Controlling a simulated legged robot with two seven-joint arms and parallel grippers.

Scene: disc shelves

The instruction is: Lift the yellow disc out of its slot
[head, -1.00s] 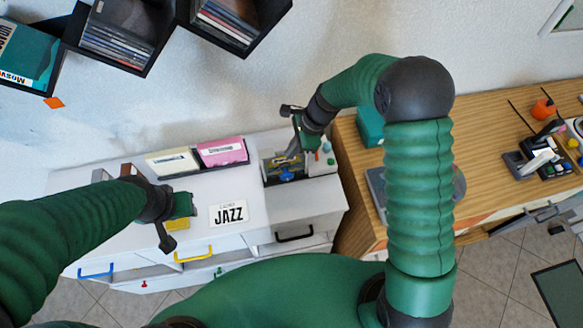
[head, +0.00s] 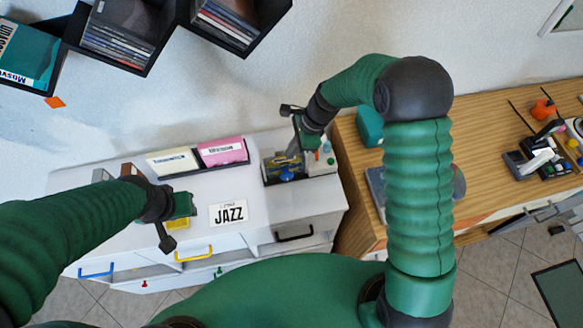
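My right gripper (head: 296,148) reaches down over a small dark tray (head: 267,183) at the right end of the white cabinet. In that tray, a thin yellowish item (head: 270,166) and a blue piece (head: 287,176) show below and beside the gripper. I cannot tell if the yellowish item is the yellow disc, or if the gripper touches it. The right fingers are too small and partly hidden to read. My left gripper (head: 184,212) hangs over the cabinet's left part, beside the JAZZ card, its fingertips mostly hidden.
The JAZZ card (head: 228,213) lies on the white cabinet top. A rack with a cream divider (head: 172,160) and a pink divider (head: 222,151) stands at the back. Dark wall shelves (head: 160,50) with discs hang above. A wooden desk (head: 349,160) adjoins on the right.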

